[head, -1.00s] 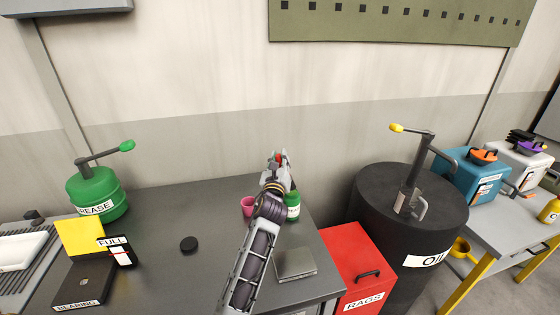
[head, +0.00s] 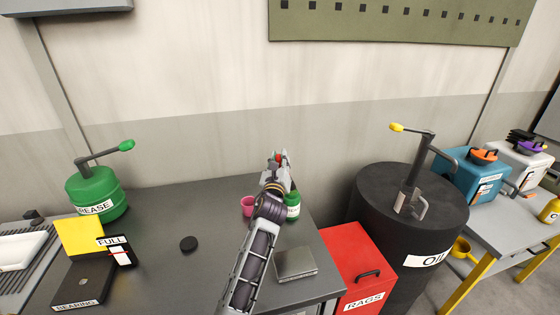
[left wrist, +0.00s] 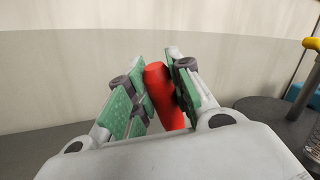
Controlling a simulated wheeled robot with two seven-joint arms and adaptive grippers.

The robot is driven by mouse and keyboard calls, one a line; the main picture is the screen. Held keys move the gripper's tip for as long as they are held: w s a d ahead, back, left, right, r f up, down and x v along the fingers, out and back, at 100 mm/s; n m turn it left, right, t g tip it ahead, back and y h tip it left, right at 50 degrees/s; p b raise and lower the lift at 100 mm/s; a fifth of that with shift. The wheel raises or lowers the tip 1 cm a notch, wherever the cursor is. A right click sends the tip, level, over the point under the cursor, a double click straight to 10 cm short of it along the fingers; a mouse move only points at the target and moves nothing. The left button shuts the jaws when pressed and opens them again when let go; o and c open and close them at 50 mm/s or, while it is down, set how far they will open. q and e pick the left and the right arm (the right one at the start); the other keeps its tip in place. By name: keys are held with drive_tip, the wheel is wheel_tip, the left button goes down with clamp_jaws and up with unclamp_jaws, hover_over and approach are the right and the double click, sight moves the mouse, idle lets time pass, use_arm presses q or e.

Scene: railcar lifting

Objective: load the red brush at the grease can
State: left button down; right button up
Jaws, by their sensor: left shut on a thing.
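My left gripper (head: 277,160) is raised above the back right part of the dark worktable (head: 220,273). It is shut on a red handle, taken to be the red brush; a bit of red shows at the gripper's tip in the head view. In the left wrist view the red brush (left wrist: 163,96) stands between the green finger pads, and no bristles can be seen. A large green can marked GREASE (head: 97,194) with a pump arm is at the table's far left. A small green can (head: 293,207) with a white label stands close beside my left arm, partly hidden.
A pink cup (head: 248,206) is left of my arm. A red RAGS bin (head: 362,268) and black OIL drum (head: 408,230) stand right.

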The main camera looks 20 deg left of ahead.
use_arm(q)
drive_tip(key=shift+f+b, duration=0.35)
drive_tip(key=shift+f, duration=0.2)
idle(1.3)
drive_tip(key=shift+r+p, duration=3.6)
drive_tip(key=shift+p, duration=0.1)
